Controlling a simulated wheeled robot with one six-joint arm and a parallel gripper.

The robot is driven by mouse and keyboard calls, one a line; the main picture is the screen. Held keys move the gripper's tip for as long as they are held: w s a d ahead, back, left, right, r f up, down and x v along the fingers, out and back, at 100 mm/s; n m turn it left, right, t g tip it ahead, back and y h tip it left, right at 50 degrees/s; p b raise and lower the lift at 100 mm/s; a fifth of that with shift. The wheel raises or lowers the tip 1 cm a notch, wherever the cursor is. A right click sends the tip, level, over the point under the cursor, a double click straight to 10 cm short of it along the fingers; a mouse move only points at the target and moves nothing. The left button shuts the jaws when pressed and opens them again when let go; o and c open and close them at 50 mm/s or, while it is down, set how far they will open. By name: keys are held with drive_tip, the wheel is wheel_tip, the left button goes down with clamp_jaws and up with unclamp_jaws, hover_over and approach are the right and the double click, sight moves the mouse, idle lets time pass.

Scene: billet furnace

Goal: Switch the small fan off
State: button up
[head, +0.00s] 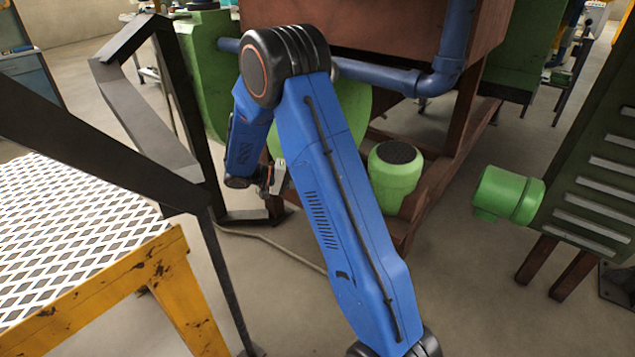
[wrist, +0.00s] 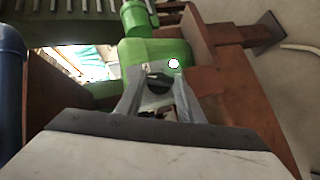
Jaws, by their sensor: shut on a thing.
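A green motor-like unit with a round black grille (head: 396,153), which may be the small fan, stands low beside the brown frame in the head view. My gripper (head: 275,178) is low, left of that unit and partly behind my blue arm. In the wrist view my gripper's two grey fingers (wrist: 157,88) close on a small dark part in front of a green housing (wrist: 145,50). A grey plate lies behind the fingertips, and a round white spot (wrist: 173,63) shows beside them. I cannot tell the part's exact shape or setting, as the fingers cover much of it.
A blue pipe (head: 395,80) and the brown furnace frame (head: 465,115) are close behind my arm. A dark metal railing (head: 150,115) and a yellow-edged grating platform (head: 85,230) stand at left. Another green motor (head: 508,195) juts out at right. Floor between is open.

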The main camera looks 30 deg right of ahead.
drive_tip(key=shift+w+f+n+g+h, duration=0.1)
drive_tip(key=shift+f+n+g+h, duration=0.05)
drive_tip(key=shift+n+g+h, duration=0.4)
drive_tip(key=shift+f+n+g+h, duration=0.15)
drive_tip(key=shift+n+g+h, duration=0.2)
drive_tip(key=shift+n+h, duration=0.3)
drive_tip(key=o, duration=1.1)
drive_tip(key=shift+a, duration=0.1)
drive_tip(key=shift+c, duration=0.2)
drive_tip(key=v, duration=1.2)
drive_tip(key=shift+f, duration=0.15)
